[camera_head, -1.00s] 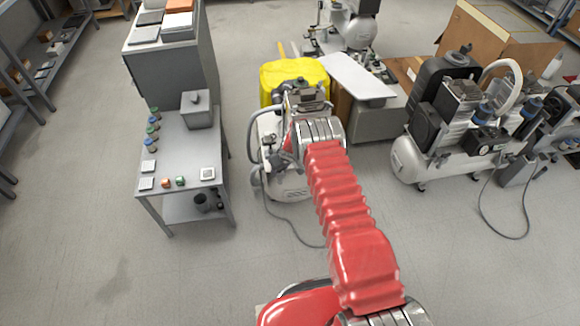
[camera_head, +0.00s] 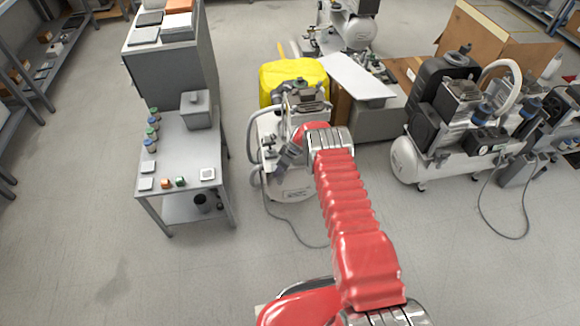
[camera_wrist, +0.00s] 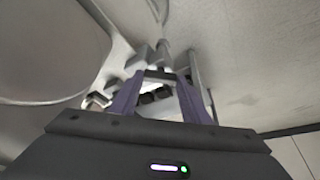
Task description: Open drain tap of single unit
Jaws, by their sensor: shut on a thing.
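The single compressor unit (camera_head: 268,125) stands on the floor in the middle of the head view, with a white tank and a dark pump on top. My gripper (camera_head: 286,158) is at its near side, small and partly hidden by my red arm. In the wrist view, my gripper (camera_wrist: 160,92) has two purple fingers shut on a small part with dark pieces between them, seemingly the drain tap (camera_wrist: 152,97). The pale tank (camera_wrist: 50,50) fills the upper left of that view. The tap's handle angle cannot be made out.
A grey side table (camera_head: 180,150) with small bottles stands left of the unit. A yellow-covered object (camera_head: 290,75) is behind it. A larger twin compressor (camera_head: 440,165) stands at right. A hose (camera_head: 290,225) lies on the floor. Floor at front left is clear.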

